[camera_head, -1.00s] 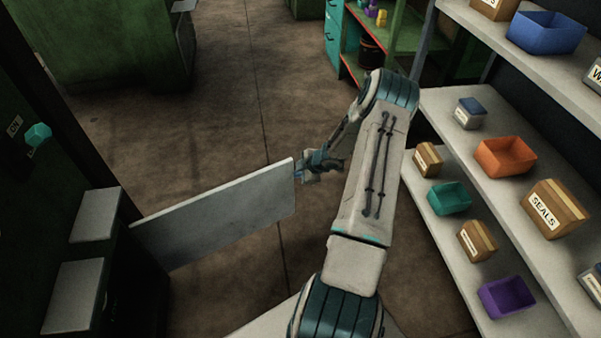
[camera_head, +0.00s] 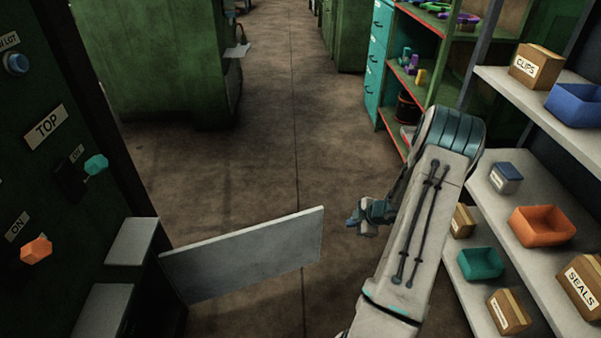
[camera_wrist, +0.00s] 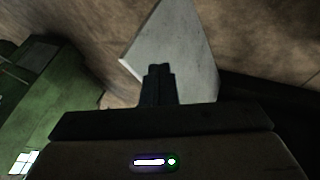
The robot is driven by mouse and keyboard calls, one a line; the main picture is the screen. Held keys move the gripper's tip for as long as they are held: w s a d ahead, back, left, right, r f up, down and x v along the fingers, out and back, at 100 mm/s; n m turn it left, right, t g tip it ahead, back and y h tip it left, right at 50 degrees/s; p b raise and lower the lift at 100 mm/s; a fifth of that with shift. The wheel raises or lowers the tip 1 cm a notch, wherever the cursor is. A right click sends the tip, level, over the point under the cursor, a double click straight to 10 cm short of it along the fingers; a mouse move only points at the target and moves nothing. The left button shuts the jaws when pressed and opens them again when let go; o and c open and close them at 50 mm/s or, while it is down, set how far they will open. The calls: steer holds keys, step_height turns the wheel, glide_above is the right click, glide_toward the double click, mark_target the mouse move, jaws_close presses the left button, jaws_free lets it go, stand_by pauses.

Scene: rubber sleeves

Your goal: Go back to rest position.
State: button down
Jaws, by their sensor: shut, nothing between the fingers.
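My gripper (camera_head: 352,220) is at the end of my arm, in the middle of the head view. It is to the right of the grey panel (camera_head: 245,258) that sticks out from the machine at left, with a small gap between them. In the wrist view the closed dark fingers (camera_wrist: 157,75) point at the panel (camera_wrist: 178,50), which appears beyond them. The fingers are shut and hold nothing.
Shelves at right hold an orange bin (camera_head: 541,228), a teal bin (camera_head: 480,264) and boxes. Open floor (camera_head: 270,150) lies ahead.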

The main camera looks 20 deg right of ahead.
steer(key=w+a+r+m+h+p, duration=0.1)
steer(key=w+r+m+h+p, duration=0.15)
steer(key=r, duration=0.65)
steer(key=w+a+r+m+h+p, duration=0.1)
steer(key=r+h+p, duration=0.15)
steer(key=r, duration=0.65)
steer(key=s+a+r+m+g+h+p, duration=0.1)
steer(key=s+a+r+m+p, duration=0.15)
steer(key=r, duration=0.55)
steer(key=s+a+r+m+h+p, duration=0.15)
steer(key=a+r, duration=0.25)
steer(key=r, duration=0.4)
steer(key=s+a+r+m+g+y+p, duration=0.1)
steer(key=s+a+r+m+y+p, duration=0.1)
steer(key=s+a+r, duration=0.6)
steer(key=s+a+r+m+g+y+p, duration=0.2)
steer(key=s+a+r+m+p, duration=0.2)
steer(key=s+a+r+p, duration=0.3)
steer(key=s+a, duration=0.4)
steer(key=a, duration=0.1)
steer(key=shift+s+a+r+y, duration=0.2)
steer(key=shift+s+r+y, duration=0.05)
steer(key=shift+r+y, duration=0.15)
steer(key=shift+a, duration=0.1)
